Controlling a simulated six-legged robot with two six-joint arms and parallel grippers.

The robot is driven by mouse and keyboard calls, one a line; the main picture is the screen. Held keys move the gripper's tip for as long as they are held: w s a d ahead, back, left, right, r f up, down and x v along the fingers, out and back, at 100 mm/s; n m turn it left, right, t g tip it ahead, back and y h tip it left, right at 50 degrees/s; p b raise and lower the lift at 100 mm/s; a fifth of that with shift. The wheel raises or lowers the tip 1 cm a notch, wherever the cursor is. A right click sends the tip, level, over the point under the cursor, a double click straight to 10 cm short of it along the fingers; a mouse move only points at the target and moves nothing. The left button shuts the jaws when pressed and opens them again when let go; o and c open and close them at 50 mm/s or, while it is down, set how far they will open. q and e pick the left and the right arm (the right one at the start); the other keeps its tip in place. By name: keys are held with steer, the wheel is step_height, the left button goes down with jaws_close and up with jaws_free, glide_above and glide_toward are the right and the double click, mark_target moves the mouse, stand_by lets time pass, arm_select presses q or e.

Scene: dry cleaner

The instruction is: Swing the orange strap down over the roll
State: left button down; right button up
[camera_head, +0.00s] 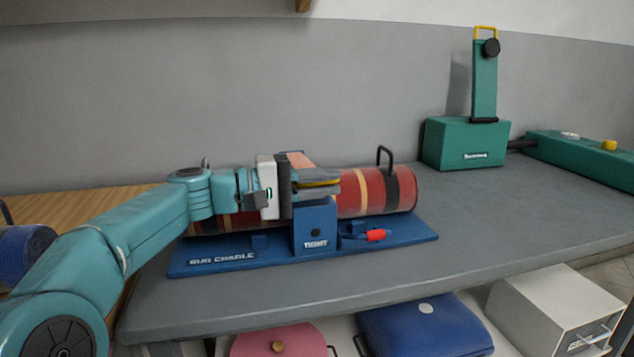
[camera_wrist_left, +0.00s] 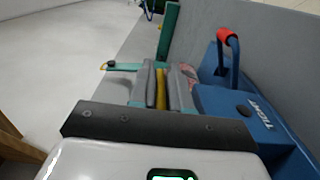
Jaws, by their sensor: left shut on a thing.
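The red roll (camera_head: 375,190), banded tan and black, lies lengthwise on the blue cradle (camera_head: 225,258). An orange flap (camera_head: 300,160), apparently the strap, shows behind my left gripper (camera_head: 325,187), above the roll's middle. That gripper is shut on a thin yellow bar (camera_head: 318,184), directly over the roll and behind the block marked TIGHT (camera_head: 315,235). In the left wrist view the yellow bar (camera_wrist_left: 161,90) sits between the grey fingers. The hand hides how the bar joins the strap. A red-tipped lever (camera_head: 376,235) lies low at the cradle's front. My right gripper is out of view.
A black hoop handle (camera_head: 385,155) stands up behind the roll's right part. A green machine (camera_head: 467,143) and a green case (camera_head: 585,158) stand at the back right. The grey counter (camera_head: 500,215) right of the cradle is bare. A grey wall (camera_head: 250,100) stands behind.

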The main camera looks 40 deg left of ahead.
arm_select(q)
steer(key=shift+f, duration=0.1)
stand_by(0.3)
steer(key=c, duration=1.3)
jaws_free()
steer(key=shift+o, duration=0.7)
steer(key=shift+w, duration=0.15)
steer(key=p+v, duration=0.3)
steer(key=v, duration=1.3)
steer(key=shift+s, duration=0.25)
